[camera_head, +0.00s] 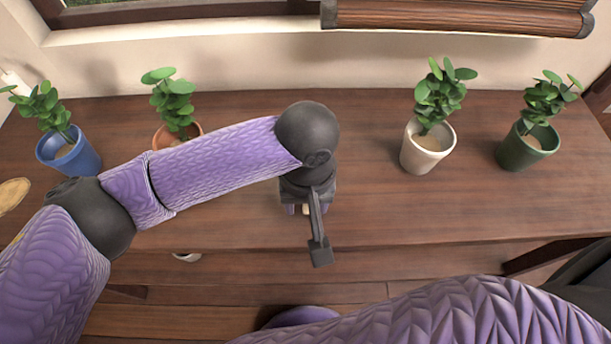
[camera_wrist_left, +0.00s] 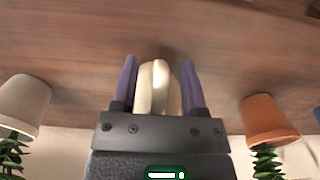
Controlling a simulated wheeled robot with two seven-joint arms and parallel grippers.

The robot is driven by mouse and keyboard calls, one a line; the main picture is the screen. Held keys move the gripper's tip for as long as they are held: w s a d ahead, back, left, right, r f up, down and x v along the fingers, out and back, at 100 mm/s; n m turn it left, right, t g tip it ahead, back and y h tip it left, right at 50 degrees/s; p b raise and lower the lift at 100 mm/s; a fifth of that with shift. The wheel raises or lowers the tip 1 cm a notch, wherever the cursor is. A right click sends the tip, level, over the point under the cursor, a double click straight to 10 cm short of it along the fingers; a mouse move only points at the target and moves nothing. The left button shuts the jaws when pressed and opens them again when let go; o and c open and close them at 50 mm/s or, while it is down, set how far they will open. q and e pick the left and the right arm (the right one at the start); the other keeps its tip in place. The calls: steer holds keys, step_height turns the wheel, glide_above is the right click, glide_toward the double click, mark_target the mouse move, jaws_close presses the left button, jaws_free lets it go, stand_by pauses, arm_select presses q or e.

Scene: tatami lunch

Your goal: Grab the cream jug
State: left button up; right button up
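The cream jug (camera_wrist_left: 145,88) shows in the left wrist view as a small pale, rounded body with a bright upright ridge, perhaps its handle, facing the camera. In the head view my left gripper (camera_head: 304,209) points down over the table's front part. Only a small pale patch of the jug shows there; my wrist hides the rest. My right gripper is out of view.
On the wooden table (camera_head: 370,215) stand potted plants: a blue pot (camera_head: 72,155) and a terracotta pot (camera_head: 172,138) left, a white pot (camera_head: 427,150) and a green pot (camera_head: 526,148) right. A tan round thing (camera_head: 12,194) lies far left. The front right is clear.

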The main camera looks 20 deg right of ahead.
arm_select(q)
jaws_close()
stand_by(0.6)
stand_by(0.3)
